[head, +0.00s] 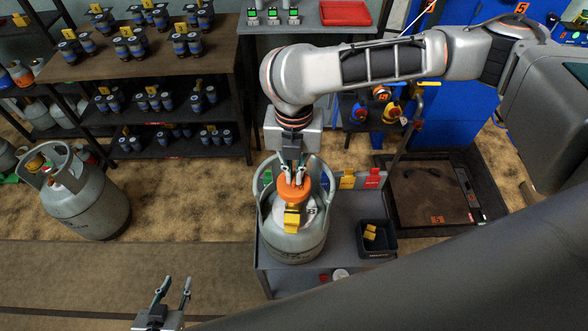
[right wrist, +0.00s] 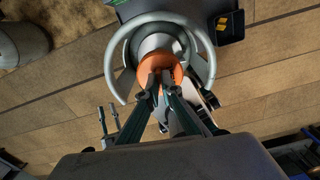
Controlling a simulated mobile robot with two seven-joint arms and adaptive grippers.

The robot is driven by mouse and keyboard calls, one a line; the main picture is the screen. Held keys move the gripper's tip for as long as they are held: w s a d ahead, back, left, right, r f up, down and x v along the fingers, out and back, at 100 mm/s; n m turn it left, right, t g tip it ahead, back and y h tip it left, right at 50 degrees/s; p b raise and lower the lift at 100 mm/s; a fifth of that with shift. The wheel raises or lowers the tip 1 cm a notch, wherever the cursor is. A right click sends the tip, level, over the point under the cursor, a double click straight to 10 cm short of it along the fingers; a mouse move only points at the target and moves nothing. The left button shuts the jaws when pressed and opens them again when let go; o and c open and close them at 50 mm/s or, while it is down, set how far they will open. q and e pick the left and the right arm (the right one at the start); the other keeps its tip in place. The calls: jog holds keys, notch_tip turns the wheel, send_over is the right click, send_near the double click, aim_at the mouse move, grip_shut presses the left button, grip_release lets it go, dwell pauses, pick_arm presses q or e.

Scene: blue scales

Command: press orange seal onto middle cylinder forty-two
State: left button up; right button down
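The middle cylinder (head: 296,245) is a grey gas bottle with a collar, upright on a grey table. It also shows from above in the right wrist view (right wrist: 118,62). The orange seal (head: 294,187) is at its top, inside the collar, with a yellow tag (head: 292,219) hanging in front. My right gripper (head: 293,172) reaches down from above, its fingers close together on the top of the seal. The right wrist view shows the seal (right wrist: 160,72) at the fingertips. The valve beneath is hidden, so I cannot tell how fully it is seated. My left gripper (head: 172,285) is open and empty, low at the left.
A black bin (head: 377,239) with yellow pieces is right of the cylinder. Yellow and red tags (head: 347,179) stand behind it. Another gas cylinder (head: 85,200) stands on the floor at left. A scale platform (head: 428,195) is at right; shelves (head: 150,60) are behind.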

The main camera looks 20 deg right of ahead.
jog(key=shift+f, duration=1.05)
jog(key=c, duration=2.2)
grip_release()
jog(key=shift+r, duration=0.2)
notch_tip(320, 180, up, 12)
jog(key=shift+f, duration=0.15)
